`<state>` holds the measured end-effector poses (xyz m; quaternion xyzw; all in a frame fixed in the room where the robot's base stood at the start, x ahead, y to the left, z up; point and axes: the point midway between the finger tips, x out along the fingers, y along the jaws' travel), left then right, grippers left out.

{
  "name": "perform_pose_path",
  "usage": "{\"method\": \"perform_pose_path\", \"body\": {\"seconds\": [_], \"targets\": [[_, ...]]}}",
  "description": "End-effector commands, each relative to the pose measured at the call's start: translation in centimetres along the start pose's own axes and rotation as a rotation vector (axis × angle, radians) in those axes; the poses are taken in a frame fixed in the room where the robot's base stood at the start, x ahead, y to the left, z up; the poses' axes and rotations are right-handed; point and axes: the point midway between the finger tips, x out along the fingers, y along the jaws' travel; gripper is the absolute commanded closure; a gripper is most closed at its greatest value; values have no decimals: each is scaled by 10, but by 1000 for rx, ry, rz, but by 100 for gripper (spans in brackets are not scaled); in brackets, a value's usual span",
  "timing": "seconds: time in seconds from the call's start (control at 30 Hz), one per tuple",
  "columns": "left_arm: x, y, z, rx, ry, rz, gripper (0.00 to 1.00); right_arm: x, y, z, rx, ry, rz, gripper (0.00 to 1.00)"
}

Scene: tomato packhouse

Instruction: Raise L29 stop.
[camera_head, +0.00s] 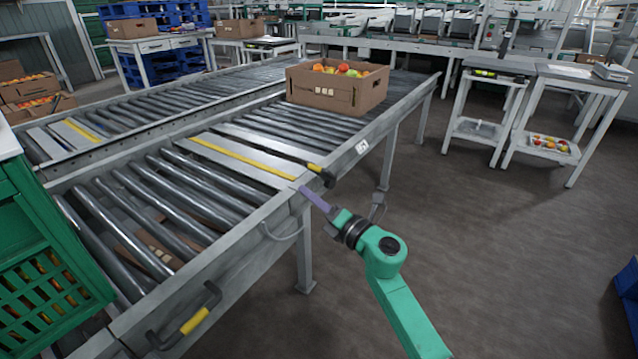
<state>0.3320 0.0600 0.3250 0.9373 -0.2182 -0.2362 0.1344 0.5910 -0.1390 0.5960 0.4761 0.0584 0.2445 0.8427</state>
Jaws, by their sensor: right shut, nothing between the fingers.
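A roller conveyor lane runs from the lower left toward the upper right. A flat grey stop plate with a yellow stripe (240,158) lies across its rollers. At the lane's near side rail, by the plate's right end, is a black handle with a yellow part (317,168). A small white label (362,146) is on the rail to its right, too small to read. My right gripper (306,192) is shut and empty, just below the handle at the rail; I cannot tell whether it touches. My left gripper is not in view.
A cardboard box of tomatoes (330,92) stands on the rollers beyond the plate. A black bracket with a yellow grip (193,320) is on the near side rail at lower left. A green crate (45,285) stands at the left.

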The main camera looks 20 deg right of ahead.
Motion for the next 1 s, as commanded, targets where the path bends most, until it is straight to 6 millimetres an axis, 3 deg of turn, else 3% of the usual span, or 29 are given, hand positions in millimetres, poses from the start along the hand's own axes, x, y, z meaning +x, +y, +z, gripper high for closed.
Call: {"method": "perform_pose_path", "body": {"seconds": [0.1, 0.23, 0.73, 1.0], "targets": [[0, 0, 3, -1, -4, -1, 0, 3, -1, 24, -4, -4, -2, 100], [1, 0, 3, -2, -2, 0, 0, 6, -1, 36, -2, -4, -2, 100], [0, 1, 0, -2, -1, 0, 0, 6, 0, 40, 6, -3, -4, 100], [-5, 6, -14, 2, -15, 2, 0, 8, 3, 46, 42, -3, -12, 100]]}}
